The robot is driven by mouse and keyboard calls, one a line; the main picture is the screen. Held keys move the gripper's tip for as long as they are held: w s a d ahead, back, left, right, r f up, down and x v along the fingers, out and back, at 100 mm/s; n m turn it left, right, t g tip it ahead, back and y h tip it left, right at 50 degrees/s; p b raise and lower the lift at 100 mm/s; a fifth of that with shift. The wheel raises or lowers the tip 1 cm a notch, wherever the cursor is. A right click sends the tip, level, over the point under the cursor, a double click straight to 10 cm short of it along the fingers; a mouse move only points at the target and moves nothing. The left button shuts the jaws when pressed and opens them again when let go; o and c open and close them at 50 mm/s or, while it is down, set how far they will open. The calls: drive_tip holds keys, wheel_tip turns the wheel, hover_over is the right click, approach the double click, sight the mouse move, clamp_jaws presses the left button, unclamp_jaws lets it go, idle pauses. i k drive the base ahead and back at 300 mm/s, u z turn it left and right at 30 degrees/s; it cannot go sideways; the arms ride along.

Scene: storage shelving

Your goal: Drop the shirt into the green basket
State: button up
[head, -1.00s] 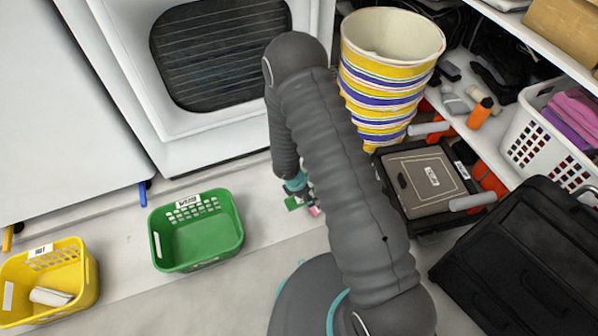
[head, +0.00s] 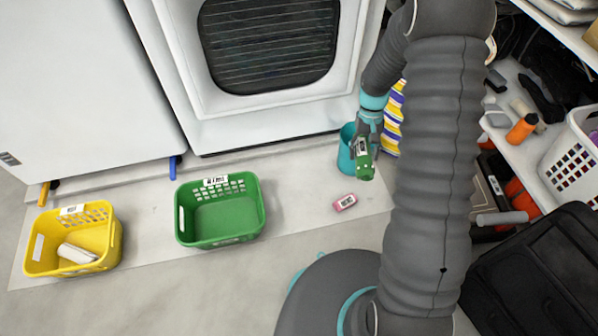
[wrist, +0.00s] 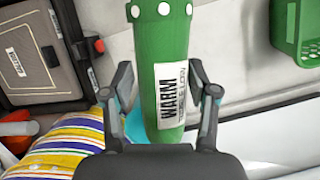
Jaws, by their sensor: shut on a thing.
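The shirt (head: 364,166) is a green roll with white dots and a white label reading WARM, and it also shows upright in the wrist view (wrist: 158,40). My gripper (head: 363,145) is shut on it; in the wrist view the fingers (wrist: 166,95) sit on both sides of the roll. The shirt appears raised over the floor beside a teal bin. The green basket (head: 220,240) stands on the floor to the left of my gripper, apart from it, and looks empty. Part of the basket shows at the top right of the wrist view (wrist: 288,58).
A pink labelled roll (head: 344,202) lies on the floor between the basket and my gripper. The teal bin (head: 345,158) stands behind my gripper. A yellow basket (head: 110,245) with a white roll is at far left. A dryer (head: 180,60) and shelving (head: 510,150) bound the floor.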

sight(222, 222)
drive_tip(key=u, duration=0.4)
drive_tip(key=i, duration=0.45)
drive_tip(key=u, duration=0.3)
